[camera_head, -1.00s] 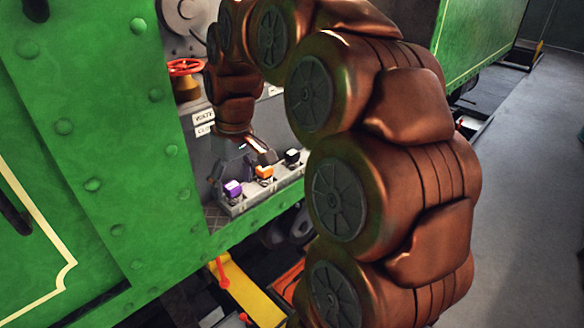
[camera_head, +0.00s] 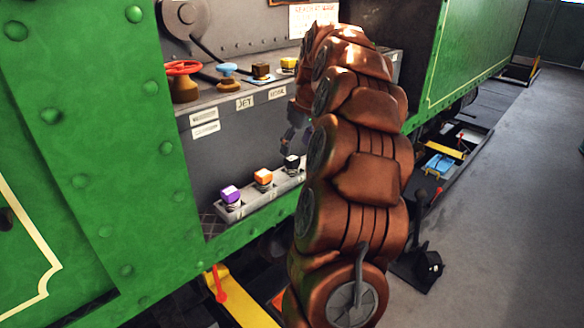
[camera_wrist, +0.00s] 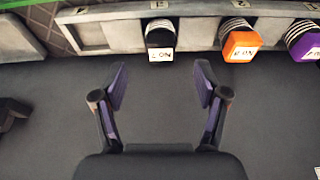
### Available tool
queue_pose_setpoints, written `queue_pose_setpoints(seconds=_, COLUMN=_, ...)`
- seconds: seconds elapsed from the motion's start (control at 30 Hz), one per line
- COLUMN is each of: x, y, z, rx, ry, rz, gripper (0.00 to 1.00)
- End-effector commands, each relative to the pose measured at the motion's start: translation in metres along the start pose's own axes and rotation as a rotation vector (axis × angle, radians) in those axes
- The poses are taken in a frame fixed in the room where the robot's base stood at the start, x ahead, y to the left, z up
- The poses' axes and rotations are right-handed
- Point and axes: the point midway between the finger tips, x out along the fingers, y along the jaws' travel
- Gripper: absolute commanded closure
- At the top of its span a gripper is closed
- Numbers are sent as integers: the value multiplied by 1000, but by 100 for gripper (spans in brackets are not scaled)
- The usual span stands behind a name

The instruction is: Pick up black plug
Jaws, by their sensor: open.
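The black plug (camera_head: 291,164) sits in the grey rail inside the green tram's opening, at the right end of the row in the head view. In the wrist view the black plug (camera_wrist: 160,38) stands near the top centre, with a white label on it. My gripper (camera_wrist: 162,86) is open and empty in the wrist view. Its two fingers point toward the plug from below in the picture, apart from it, with the plug roughly in line with the gap. In the head view my arm hides most of the gripper (camera_head: 297,138).
An orange plug (camera_head: 263,178) and a purple plug (camera_head: 230,195) sit in the same grey rail (camera_head: 247,203). A shelf above holds a red valve wheel (camera_head: 185,68), a blue knob (camera_head: 227,72) and other knobs. Green tram panels (camera_head: 75,150) flank the opening.

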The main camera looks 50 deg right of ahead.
Motion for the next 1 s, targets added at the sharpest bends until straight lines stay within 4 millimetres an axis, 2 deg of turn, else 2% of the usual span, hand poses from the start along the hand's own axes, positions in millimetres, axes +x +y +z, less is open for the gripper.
queue_pose_setpoints(seconds=0.27, x=18, y=-1, z=1, rx=1, ry=-4, rz=-3, gripper=27)
queue_pose_setpoints(seconds=0.53, x=53, y=-1, z=0, rx=1, ry=-3, rz=-4, gripper=27)
queue_pose_setpoints(seconds=0.8, x=58, y=-1, z=0, rx=1, ry=-2, rz=-3, gripper=27)
queue_pose_setpoints(seconds=1.0, x=57, y=-1, z=0, rx=1, ry=-2, rz=-2, gripper=48)
